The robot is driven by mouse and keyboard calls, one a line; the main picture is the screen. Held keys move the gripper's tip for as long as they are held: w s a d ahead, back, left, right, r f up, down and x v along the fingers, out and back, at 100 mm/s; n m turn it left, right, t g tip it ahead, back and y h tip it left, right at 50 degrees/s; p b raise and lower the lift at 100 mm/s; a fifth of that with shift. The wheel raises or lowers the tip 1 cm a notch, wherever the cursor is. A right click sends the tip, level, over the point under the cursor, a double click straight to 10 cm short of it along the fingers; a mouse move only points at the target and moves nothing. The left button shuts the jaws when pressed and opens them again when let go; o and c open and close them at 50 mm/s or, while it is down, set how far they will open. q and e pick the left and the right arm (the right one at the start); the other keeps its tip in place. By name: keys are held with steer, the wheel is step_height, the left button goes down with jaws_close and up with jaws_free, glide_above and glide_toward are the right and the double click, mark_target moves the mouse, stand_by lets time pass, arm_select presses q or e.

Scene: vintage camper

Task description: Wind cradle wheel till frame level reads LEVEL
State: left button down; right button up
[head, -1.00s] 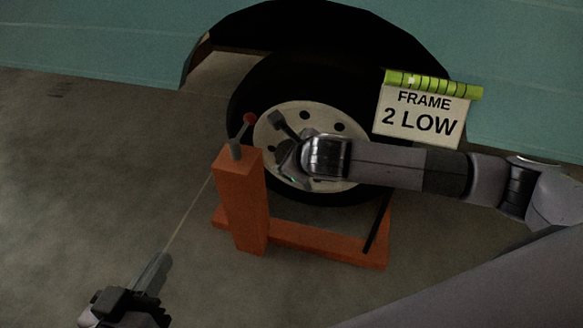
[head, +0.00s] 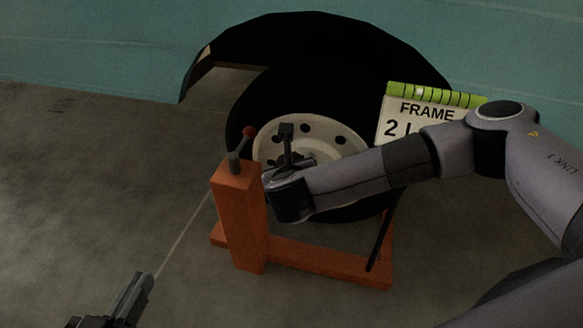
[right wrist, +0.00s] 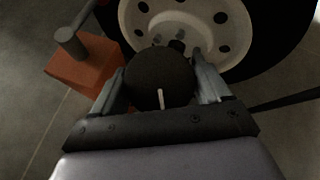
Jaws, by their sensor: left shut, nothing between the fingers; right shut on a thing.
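The level sign (head: 392,113) reads "FRAME 2 L", the rest hidden behind my right arm; a green bubble level (head: 440,95) tops it. The orange cradle (head: 238,220) stands in front of the camper's tyre. In the right wrist view, my right gripper (right wrist: 160,66) has its fingers on both sides of a dark round wheel (right wrist: 160,82) with a pale mark, and is shut on it. In the head view my wrist hides that wheel. My left gripper (head: 138,288) is shut and empty at lower left, apart from the cradle.
A lever with a red knob (head: 250,132) stands on the cradle's post, close left of my right gripper. The pale wheel hub (head: 340,138) is just behind. A dark rod (head: 380,238) leans at the cradle's right end. The floor at left is clear.

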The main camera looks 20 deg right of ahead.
steer(key=m+h, duration=0.1)
steer(key=m, duration=0.2)
steer(key=m+g+h, duration=0.1)
steer(key=m+h, duration=0.1)
steer(key=m, duration=0.2)
steer(key=shift+m+h, duration=0.3)
steer(key=m+g+h, duration=0.1)
steer(key=m, duration=0.2)
steer(key=m+g+h, duration=0.1)
steer(key=m+g, duration=0.1)
steer(key=m, duration=0.2)
steer(key=m+g, duration=0.3)
steer(key=m, duration=0.2)
steer(key=shift+w, duration=0.1)
steer(key=m+g, duration=0.2)
steer(key=m, duration=0.1)
steer(key=shift+m, duration=0.4)
steer(key=shift+m+g+y+p, duration=0.3)
steer(key=shift+m+y+p, duration=0.15)
steer(key=shift+m, duration=0.45)
arm_select(q)
steer(key=shift+w+d+g, duration=0.15)
steer(key=shift+d+g, duration=0.15)
arm_select(e)
steer(key=shift+m+g, duration=0.3)
steer(key=shift+m, duration=0.2)
arm_select(q)
steer(key=shift+f, duration=0.25)
steer(key=shift+d, duration=0.1)
